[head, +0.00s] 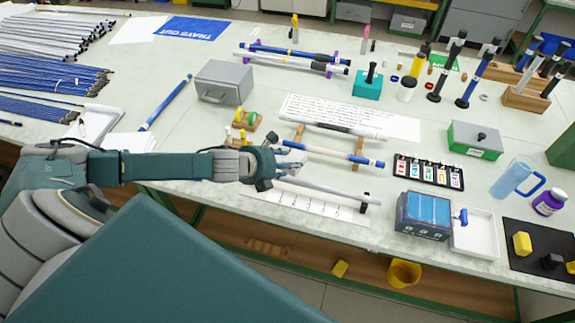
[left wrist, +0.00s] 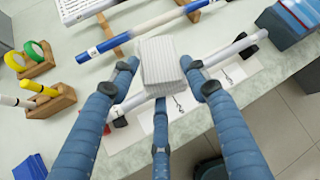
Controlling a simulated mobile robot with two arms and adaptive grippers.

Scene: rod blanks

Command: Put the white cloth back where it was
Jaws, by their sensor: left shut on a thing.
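The white cloth (left wrist: 163,62) is a folded, ribbed white pad in the left wrist view. My left gripper (left wrist: 163,75) is shut on it, with a blue finger on each side. In the head view my left gripper (head: 285,160) is above the near middle of the bench, and the cloth is mostly hidden by the fingers. A grey-white rod (left wrist: 225,52) passes below the gripper and cloth; I cannot tell whether the cloth touches it. My right gripper is not in view.
A blue-and-white rod (head: 335,153) lies on wooden rests beyond the gripper. A grey metal box (head: 223,83), a tape holder (head: 247,120) and a blue-topped box (head: 424,215) stand around. A marked paper strip (head: 310,201) lies at the bench's front edge.

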